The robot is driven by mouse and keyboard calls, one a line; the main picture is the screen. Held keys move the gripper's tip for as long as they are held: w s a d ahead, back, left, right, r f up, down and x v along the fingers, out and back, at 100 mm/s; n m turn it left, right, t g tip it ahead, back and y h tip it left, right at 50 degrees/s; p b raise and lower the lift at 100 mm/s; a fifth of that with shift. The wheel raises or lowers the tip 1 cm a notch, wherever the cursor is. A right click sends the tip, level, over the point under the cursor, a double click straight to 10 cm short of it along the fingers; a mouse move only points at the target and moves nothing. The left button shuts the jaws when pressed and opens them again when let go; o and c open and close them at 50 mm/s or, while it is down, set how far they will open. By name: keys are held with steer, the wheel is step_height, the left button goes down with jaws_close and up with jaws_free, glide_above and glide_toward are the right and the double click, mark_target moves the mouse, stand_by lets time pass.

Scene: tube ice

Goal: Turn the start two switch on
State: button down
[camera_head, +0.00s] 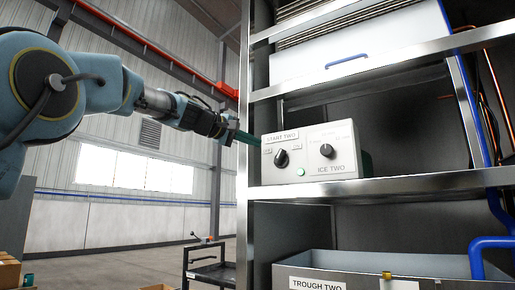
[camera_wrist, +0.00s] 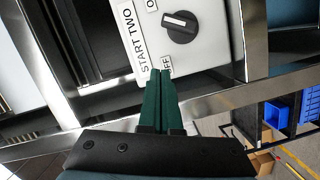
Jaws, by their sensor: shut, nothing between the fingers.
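The start two switch (camera_head: 281,158) is a black rotary knob on the front of a white control box (camera_head: 347,137), under a START TWO label. In the wrist view the knob (camera_wrist: 181,26) shows a white pointer mark, with the OFF label near its lower side and another label, partly cut off, at the top. I cannot tell for certain which label it points to. My gripper (camera_head: 252,139) is at the box's upper left edge in the head view. In the wrist view its green fingers (camera_wrist: 160,73) are together and empty, beside the OFF label and apart from the knob.
A TROUGH TWO bin (camera_head: 360,262) sits below.

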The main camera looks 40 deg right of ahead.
steer(key=a+b, duration=0.2)
steer(key=a, duration=0.5)
steer(key=shift+a+r, duration=0.25)
steer(key=shift+r, duration=0.1)
steer(key=shift+w, duration=0.1)
steer(key=w+a+f+n+t+y+p, duration=0.1)
steer(key=w+a+f+t+y, duration=0.15)
steer(key=w+a+f, duration=0.55)
steer(key=w+a+f+n+t+y+p, duration=0.15)
steer(key=a+f+y, duration=0.25)
steer(key=f, duration=0.8)
steer(key=w+a+f+n+t+y+p, duration=0.1)
steer(key=w+a+f+y, duration=0.2)
steer(key=w+a+f, duration=0.5)
steer(key=s+a+f+g+y+p, duration=0.1)
steer(key=s+a+f+y, duration=0.15)
steer(key=a+f, duration=0.6)
steer(key=s+a+f+y+p, duration=0.15)
steer(key=s+a+f, duration=0.25)
steer(key=a+f, duration=0.45)
steer(key=s+a+f+g+y, duration=0.2)
steer(key=s+a+f+y, duration=0.1)
steer(key=s+a+f, duration=0.6)
steer(key=s+a+m, duration=0.1)
steer(key=s+a, duration=0.2)
steer(key=shift+a+f+g+p, duration=0.2)
steer(key=shift+f+g+p, duration=0.1)
steer(key=shift+f, duration=0.05)
